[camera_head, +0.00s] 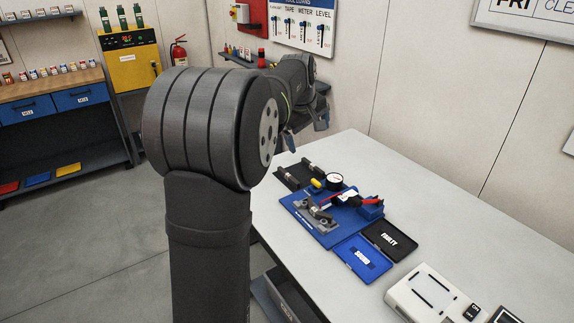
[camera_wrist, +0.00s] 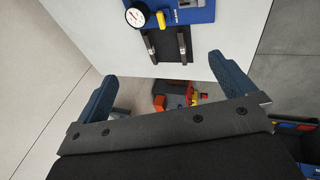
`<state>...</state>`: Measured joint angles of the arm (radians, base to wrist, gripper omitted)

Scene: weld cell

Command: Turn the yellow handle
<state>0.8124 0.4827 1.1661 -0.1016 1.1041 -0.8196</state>
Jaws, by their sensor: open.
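The small yellow handle (camera_head: 317,183) is beside a round white-faced gauge (camera_head: 334,181) at a blue fixture (camera_head: 303,213) on the table. In the wrist view, the yellow handle (camera_wrist: 161,20) is near the top edge, just right of the gauge (camera_wrist: 135,17). My gripper (camera_head: 306,129) is above the table's far end, apart from the handle. In the wrist view, its two blue fingers are spread wide with nothing between them, so my gripper (camera_wrist: 162,73) is open and empty. My arm partly blocks the head view.
A dark plate with two black-and-metal pieces (camera_wrist: 181,47) lies beside the handle. A black tray (camera_head: 390,240) marked FAULTY and a blue tray (camera_head: 367,258) stand in front. A white device (camera_head: 435,296) is nearer. The table's right part (camera_head: 450,225) is clear.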

